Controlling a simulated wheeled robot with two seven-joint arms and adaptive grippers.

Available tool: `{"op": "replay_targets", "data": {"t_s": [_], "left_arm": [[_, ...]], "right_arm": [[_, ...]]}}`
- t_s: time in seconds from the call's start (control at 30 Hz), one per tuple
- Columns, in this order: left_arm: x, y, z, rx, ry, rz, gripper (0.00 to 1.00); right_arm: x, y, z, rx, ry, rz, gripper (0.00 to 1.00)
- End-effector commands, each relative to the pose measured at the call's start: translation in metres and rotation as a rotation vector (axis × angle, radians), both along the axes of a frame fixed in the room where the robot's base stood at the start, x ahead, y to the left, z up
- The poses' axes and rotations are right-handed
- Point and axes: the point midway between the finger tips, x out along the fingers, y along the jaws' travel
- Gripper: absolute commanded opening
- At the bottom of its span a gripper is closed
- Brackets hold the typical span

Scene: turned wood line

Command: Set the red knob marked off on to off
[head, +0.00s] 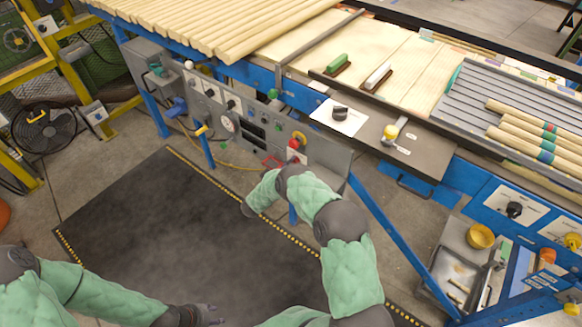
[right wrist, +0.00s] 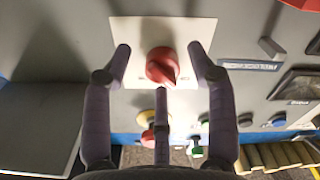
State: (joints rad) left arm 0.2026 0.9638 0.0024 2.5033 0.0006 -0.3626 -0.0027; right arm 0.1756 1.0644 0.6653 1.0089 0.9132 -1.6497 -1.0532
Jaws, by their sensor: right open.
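The red knob (right wrist: 162,66) sits on a white plate (right wrist: 122,33) on a grey panel in the right wrist view. Its narrow end points down and slightly right in that picture. The small marks beside it are too blurred to read. My right gripper (right wrist: 160,72) is open, with one finger on each side of the knob and a third below it. I see no clear contact.
The grey control panel (head: 325,155) carries gauges, knobs and buttons. A blue slanted brace (head: 385,222) stands right of my right arm. The dark mat (head: 150,215) in front is clear.

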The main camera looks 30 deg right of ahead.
Motion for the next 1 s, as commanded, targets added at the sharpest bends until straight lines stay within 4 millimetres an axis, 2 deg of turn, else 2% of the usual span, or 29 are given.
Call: {"op": "replay_targets", "data": {"t_s": [0.13, 0.23, 0.5, 0.7, 0.8, 1.0], "left_arm": [[0.000, 0.000, 0.000, 0.000, 0.000, 0.000, 0.40], [0.000, 0.000, 0.000, 0.000, 0.000, 0.000, 0.40], [0.000, 0.000, 0.000, 0.000, 0.000, 0.000, 0.40], [0.000, 0.000, 0.000, 0.000, 0.000, 0.000, 0.40], [0.000, 0.000, 0.000, 0.000, 0.000, 0.000, 0.40], [0.000, 0.000, 0.000, 0.000, 0.000, 0.000, 0.40]], "right_arm": [[-0.001, 0.006, 0.001, -0.001, -0.002, 0.001, 0.58], [-0.006, 0.018, 0.002, -0.001, -0.002, 0.002, 0.58], [-0.027, 0.067, 0.001, -0.001, -0.001, 0.003, 0.58], [-0.039, 0.096, 0.000, 0.000, 0.001, 0.002, 0.58], [-0.043, 0.105, 0.000, 0.000, 0.001, 0.003, 0.58], [-0.046, 0.111, 0.000, 0.001, 0.001, 0.000, 0.58]]}}
